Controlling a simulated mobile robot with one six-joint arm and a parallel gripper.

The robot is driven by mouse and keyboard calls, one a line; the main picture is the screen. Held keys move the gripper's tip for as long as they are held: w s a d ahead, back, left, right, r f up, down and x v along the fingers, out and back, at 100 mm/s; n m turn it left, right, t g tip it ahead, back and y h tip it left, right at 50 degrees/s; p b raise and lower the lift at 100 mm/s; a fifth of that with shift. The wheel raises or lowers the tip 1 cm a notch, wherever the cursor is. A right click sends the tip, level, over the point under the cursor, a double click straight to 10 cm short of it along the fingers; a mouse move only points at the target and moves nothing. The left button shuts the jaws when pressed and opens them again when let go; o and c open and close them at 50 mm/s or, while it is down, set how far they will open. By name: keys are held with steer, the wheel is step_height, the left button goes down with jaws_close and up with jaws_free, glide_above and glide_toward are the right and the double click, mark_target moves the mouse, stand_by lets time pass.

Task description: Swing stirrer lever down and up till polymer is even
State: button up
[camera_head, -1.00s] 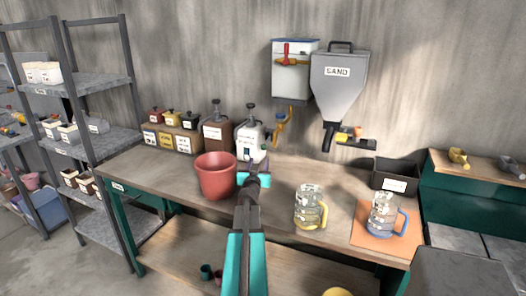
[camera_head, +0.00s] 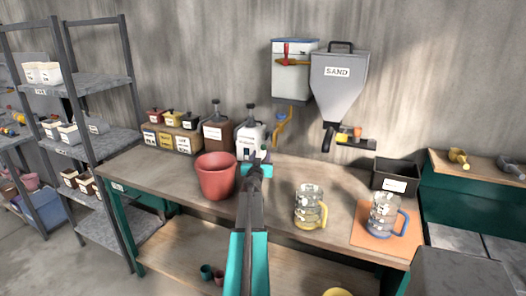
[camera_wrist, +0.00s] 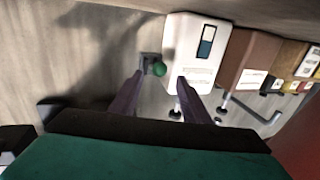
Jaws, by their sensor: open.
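A white polymer container (camera_head: 250,136) with a pump top stands at the back of the workbench. It also shows large in the wrist view (camera_wrist: 193,52), with a blue-and-white window and a label. A short lever with a green knob (camera_wrist: 158,69) sticks out at its side in the wrist view. My gripper (camera_head: 257,160) is in front of the container in the head view and hides its lower part. In the wrist view my gripper (camera_wrist: 160,92) is open, with its two dark fingers apart. The green knob appears between the fingertips, and I see no contact.
A red bucket (camera_head: 216,177) stands close left of my arm. A brown container (camera_head: 217,134) is left of the white one. A glass jug with a yellow handle (camera_head: 309,206) stands to the right. A sand hopper (camera_head: 338,88) hangs on the wall.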

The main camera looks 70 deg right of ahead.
mark_target(263, 149)
steer(key=shift+x, duration=3.25)
jaws_close()
